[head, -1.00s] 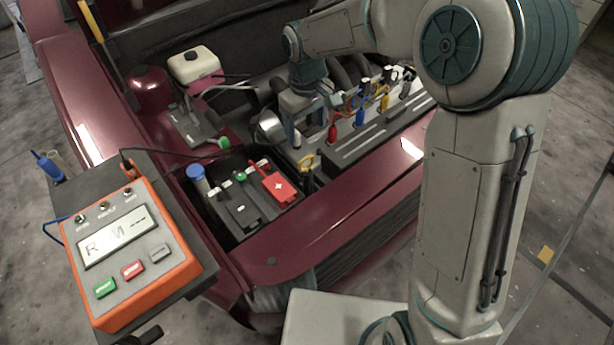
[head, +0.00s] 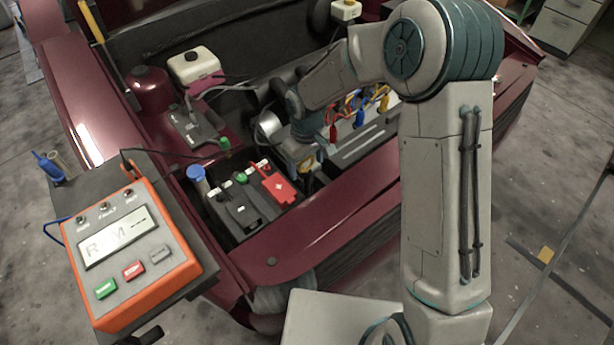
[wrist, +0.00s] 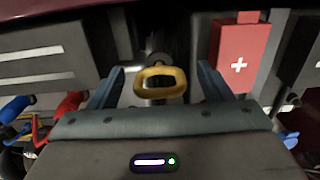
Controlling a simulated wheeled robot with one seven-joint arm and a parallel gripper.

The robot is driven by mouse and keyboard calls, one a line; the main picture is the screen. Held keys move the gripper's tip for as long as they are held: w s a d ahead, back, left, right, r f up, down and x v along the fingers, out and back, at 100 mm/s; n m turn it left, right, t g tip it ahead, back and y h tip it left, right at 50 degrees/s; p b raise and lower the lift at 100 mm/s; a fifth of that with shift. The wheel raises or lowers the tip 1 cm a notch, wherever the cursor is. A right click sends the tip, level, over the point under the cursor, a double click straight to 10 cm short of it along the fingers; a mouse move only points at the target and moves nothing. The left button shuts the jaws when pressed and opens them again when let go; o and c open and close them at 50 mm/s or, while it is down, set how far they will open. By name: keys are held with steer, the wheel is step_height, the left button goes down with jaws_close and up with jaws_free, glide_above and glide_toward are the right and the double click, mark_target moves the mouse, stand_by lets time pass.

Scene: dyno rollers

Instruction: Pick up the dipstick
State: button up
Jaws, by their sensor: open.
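The dipstick (wrist: 160,72) has a yellow ring handle. In the wrist view it lies between the two blue-grey fingers of my gripper (wrist: 160,80), with a gap on each side. The fingers are apart and hold nothing. In the head view my gripper (head: 303,160) hangs over the front of the engine bay, at the dipstick's place beside the battery. There the gripper mostly hides the handle. The dipstick's lower part is hidden.
The battery (head: 246,208) with its red terminal cover (head: 278,188) is close on the left. The engine cover (head: 362,146) with coloured wires is on the right. The maroon front edge (head: 340,217) runs nearest. An orange meter box (head: 130,255) stands at left.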

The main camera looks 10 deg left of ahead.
steer(key=c, duration=1.3)
steer(key=shift+r, duration=0.1)
step_height(320, 180, up, 28)
steer(key=shift+f+p, duration=0.1)
steer(key=shift+p, duration=0.3)
